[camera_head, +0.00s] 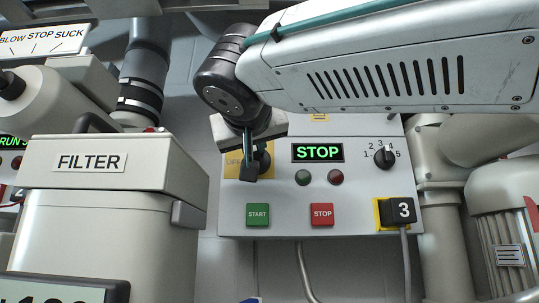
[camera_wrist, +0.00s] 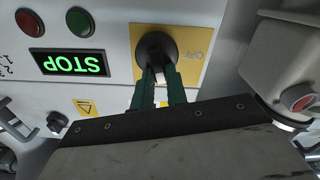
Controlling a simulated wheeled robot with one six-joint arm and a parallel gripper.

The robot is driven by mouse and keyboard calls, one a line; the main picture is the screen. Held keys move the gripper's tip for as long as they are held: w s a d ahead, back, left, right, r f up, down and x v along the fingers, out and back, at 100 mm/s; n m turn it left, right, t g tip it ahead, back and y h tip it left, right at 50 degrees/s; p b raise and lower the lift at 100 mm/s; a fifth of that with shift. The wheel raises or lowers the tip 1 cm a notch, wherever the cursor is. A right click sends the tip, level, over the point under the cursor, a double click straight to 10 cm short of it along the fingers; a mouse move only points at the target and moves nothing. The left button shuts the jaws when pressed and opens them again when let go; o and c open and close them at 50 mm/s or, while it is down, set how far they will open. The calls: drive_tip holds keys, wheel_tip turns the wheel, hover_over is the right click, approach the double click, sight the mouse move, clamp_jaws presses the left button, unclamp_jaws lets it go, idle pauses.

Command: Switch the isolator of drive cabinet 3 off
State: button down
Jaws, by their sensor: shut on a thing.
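Drive cabinet 3 (camera_head: 365,222) is a pale grey panel with a black plug marked 3 (camera_head: 403,210) at its lower right. Its isolator is a black round knob (camera_wrist: 153,48) on a yellow plate (camera_wrist: 190,38), at the panel's upper left in the head view. The word OFF shows on the plate, upside down in the wrist view. My gripper (camera_wrist: 158,88) has its two dark green fingers shut on the isolator's handle, whose pale end shows between them. In the head view my gripper (camera_head: 249,165) covers much of the isolator, so the handle's exact angle is hard to tell.
A lit green STOP display (camera_head: 318,153), two small lamps, a selector dial (camera_head: 384,158) and green START (camera_head: 258,214) and red STOP (camera_head: 322,214) buttons are on the panel. A FILTER box (camera_head: 120,165) stands close on the left. Pipes and a motor (camera_head: 505,215) stand right.

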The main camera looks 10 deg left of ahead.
drive_tip(key=shift+s+a+f+n, duration=0.1)
drive_tip(key=shift+a+f+n, duration=0.15)
drive_tip(key=shift+n, duration=2.2)
drive_tip(key=shift+a+f+n, duration=0.15)
drive_tip(key=shift+f+n, duration=0.05)
drive_tip(key=shift+n, duration=2.2)
drive_tip(key=shift+s+a+f+n, duration=0.1)
drive_tip(key=shift+a+f+n, duration=0.15)
drive_tip(key=shift+n, duration=2.2)
drive_tip(key=c, duration=1.4)
unclamp_jaws()
drive_tip(key=shift+f, duration=0.15)
drive_tip(key=v, duration=0.7)
drive_tip(key=shift+s, duration=0.35)
